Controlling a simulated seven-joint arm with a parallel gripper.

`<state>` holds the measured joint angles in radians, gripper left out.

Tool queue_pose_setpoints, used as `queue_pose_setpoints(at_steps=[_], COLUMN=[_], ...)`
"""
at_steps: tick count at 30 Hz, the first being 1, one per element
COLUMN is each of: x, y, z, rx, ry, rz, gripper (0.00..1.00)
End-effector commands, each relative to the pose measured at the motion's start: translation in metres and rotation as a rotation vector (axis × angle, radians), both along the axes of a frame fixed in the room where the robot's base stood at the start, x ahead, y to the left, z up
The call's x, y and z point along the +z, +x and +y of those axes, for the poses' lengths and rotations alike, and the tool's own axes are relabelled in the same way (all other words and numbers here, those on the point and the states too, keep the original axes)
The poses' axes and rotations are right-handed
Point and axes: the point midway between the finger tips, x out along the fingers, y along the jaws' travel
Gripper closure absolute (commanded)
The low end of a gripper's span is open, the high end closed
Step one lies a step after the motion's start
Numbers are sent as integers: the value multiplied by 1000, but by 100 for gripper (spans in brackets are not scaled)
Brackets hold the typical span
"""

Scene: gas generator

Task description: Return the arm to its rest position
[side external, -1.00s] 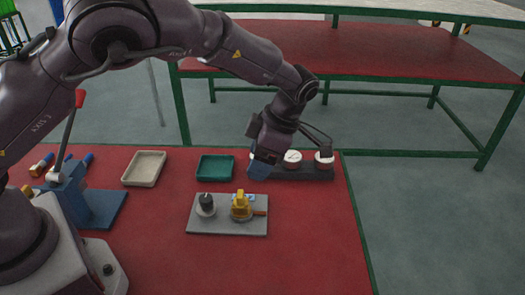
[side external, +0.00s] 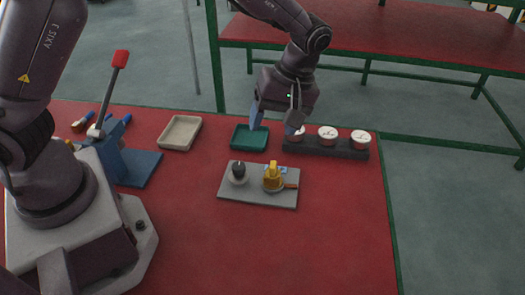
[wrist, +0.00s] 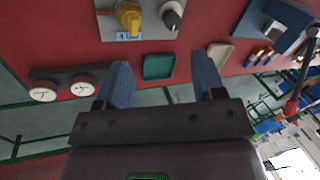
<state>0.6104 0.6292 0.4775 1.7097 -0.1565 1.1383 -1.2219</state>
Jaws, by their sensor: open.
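My gripper (side external: 274,118) is open and empty, held above the back of the red table, over the gap between the green tray and the gauge rack. Its two blue fingers also show well apart in the wrist view (wrist: 165,84). The green tray (side external: 249,138) lies partly behind the left finger in the side view. A dark gauge rack (side external: 340,151) holds white-faced gauges (side external: 327,133); the leftmost one is partly hidden by the right finger.
A grey plate (side external: 258,197) with a yellow valve (side external: 272,175) and a dark knob (side external: 239,170) lies in front. A beige tray (side external: 180,133) and a blue lever press (side external: 120,160) with a red-tipped handle stand left. The front of the red table (side external: 270,245) is clear.

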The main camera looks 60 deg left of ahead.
Motion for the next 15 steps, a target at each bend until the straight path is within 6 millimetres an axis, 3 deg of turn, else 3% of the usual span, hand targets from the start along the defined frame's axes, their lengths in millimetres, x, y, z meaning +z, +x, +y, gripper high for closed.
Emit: queue_pose_setpoints(at_steps=[1,7,15], x=[16,66,117], y=[-11,-57,-122], z=[6,22,45], rx=[-126,-633,-1131], ry=[-78,-282,-281], rz=[-4,-88,-290], gripper=[37,37,37])
